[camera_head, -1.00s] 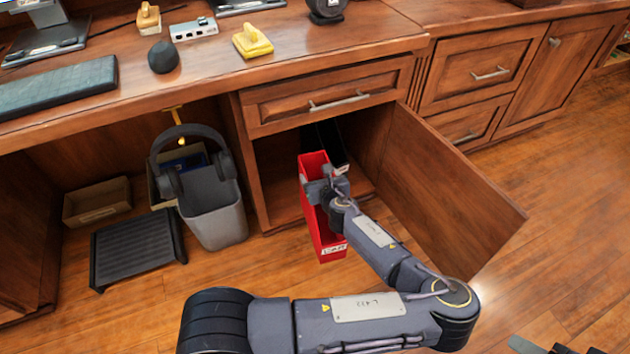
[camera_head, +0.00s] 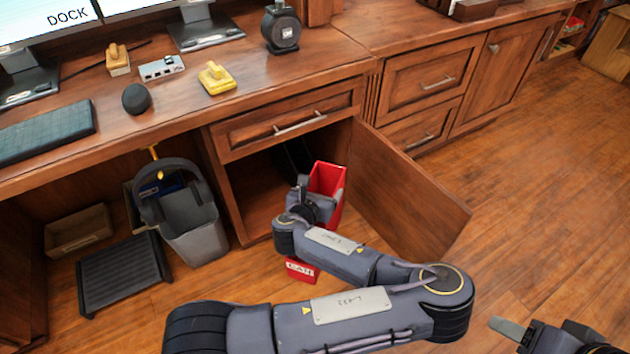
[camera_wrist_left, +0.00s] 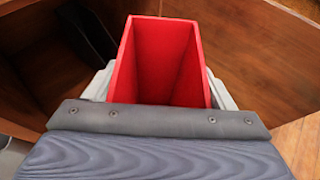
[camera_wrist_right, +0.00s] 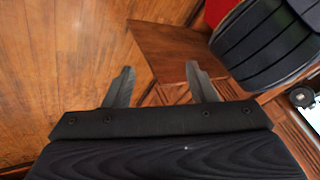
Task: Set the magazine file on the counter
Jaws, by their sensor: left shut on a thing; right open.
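The red magazine file (camera_head: 327,180) is in front of the open cabinet, partly hidden behind my left arm; its white label shows low down at its front. My left gripper (camera_head: 303,197) is shut on it. In the left wrist view the empty red file (camera_wrist_left: 158,62) stands between the fingers (camera_wrist_left: 157,85). The counter (camera_head: 330,58) is the wood top above the cabinet. My right gripper (camera_head: 505,338) is at the lower right, open and empty in the right wrist view (camera_wrist_right: 158,85).
The open cabinet door (camera_head: 405,190) stands right of the file. A yellow stamp (camera_head: 215,78), a black dial device (camera_head: 281,28), a hub (camera_head: 161,68) and a dark ball (camera_head: 136,98) sit on the counter. The counter front right of the yellow stamp is clear. A grey bin (camera_head: 195,225) stands left.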

